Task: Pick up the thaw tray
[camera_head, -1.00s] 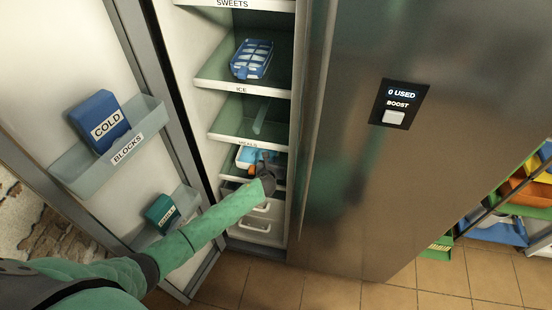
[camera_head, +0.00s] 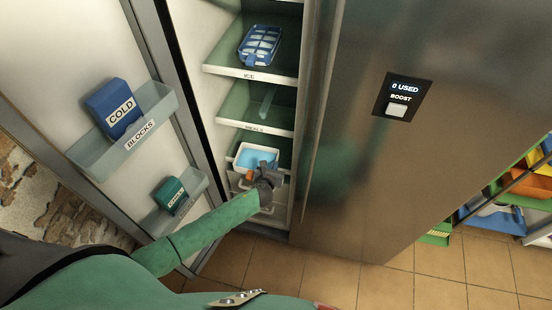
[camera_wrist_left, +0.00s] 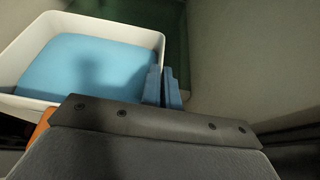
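The thaw tray (camera_head: 238,148) is a small white tray with a light blue inside. In the head view it is at the front of the low compartment under the MEALS shelf of the open freezer. My left gripper (camera_head: 262,170) is at its near right side. In the left wrist view the tray (camera_wrist_left: 160,45) fills the upper left. The blue fingertips of my left gripper (camera_wrist_left: 164,87) are close together at its right wall and appear shut on it. Part of the tray's near side is hidden behind the gripper. My right gripper is out of view.
The freezer door with a blue COLD block (camera_head: 117,108) and a teal box (camera_head: 170,195) in its bins stands open at left. Above are the MEALS shelf (camera_head: 255,130) and the ICE shelf with a blue ice tray (camera_head: 260,45). White drawers lie below.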

